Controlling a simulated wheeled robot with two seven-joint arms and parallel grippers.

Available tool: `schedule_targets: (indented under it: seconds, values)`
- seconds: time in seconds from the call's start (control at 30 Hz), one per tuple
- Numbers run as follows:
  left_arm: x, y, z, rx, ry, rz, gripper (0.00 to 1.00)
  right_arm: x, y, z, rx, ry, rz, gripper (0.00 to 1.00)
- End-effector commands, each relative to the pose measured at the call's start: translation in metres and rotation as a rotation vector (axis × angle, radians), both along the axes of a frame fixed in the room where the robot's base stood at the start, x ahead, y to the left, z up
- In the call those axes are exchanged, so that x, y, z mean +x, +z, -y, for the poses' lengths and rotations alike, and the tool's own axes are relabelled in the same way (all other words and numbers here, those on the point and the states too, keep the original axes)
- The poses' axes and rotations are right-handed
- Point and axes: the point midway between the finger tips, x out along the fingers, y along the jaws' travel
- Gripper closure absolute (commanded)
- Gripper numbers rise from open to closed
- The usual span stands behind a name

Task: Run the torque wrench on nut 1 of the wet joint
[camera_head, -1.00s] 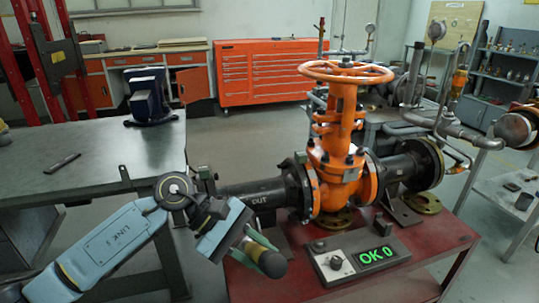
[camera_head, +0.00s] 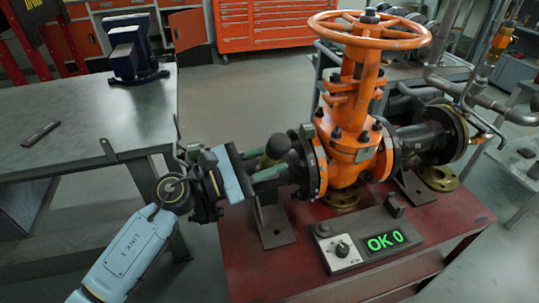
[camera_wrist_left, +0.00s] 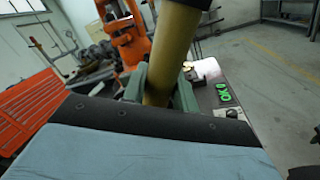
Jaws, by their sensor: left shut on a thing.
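The orange gate valve (camera_head: 350,110) stands upright on the red bench, with bolted flanges on both sides. Its left flange joint (camera_head: 309,165) has dark nuts around the rim; I cannot tell which is nut 1. My left gripper (camera_head: 272,172) is just left of this joint, in front of the black pipe. Its green fingers are shut on an olive, dark-ended bar, which I take as the torque wrench (camera_head: 270,158). The bar also crosses the left wrist view (camera_wrist_left: 170,60). Its working end is hidden, so contact with a nut cannot be told. My right gripper is out of view.
A control box (camera_head: 358,247) with a knob and a green "OK 0" display sits on the red bench (camera_head: 255,270) in front of the valve. A grey table (camera_head: 80,130) at left carries a vise (camera_head: 135,50) and a dark flat item (camera_head: 41,134).

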Motion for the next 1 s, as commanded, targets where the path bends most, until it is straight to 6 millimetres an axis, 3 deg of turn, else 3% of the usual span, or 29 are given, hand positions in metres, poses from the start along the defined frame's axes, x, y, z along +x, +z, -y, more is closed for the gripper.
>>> schedule_targets:
  seconds: [0.37, 0.73, 1.0]
  values:
    - [0.002, 0.004, 0.005, -0.004, -0.001, 0.005, 1.00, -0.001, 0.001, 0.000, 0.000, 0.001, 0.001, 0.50]
    - [0.009, 0.005, 0.026, -0.005, -0.002, 0.005, 1.00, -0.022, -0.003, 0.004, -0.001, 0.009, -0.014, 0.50]
    - [0.012, 0.004, 0.035, -0.003, -0.002, 0.006, 1.00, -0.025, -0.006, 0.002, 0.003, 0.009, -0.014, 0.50]
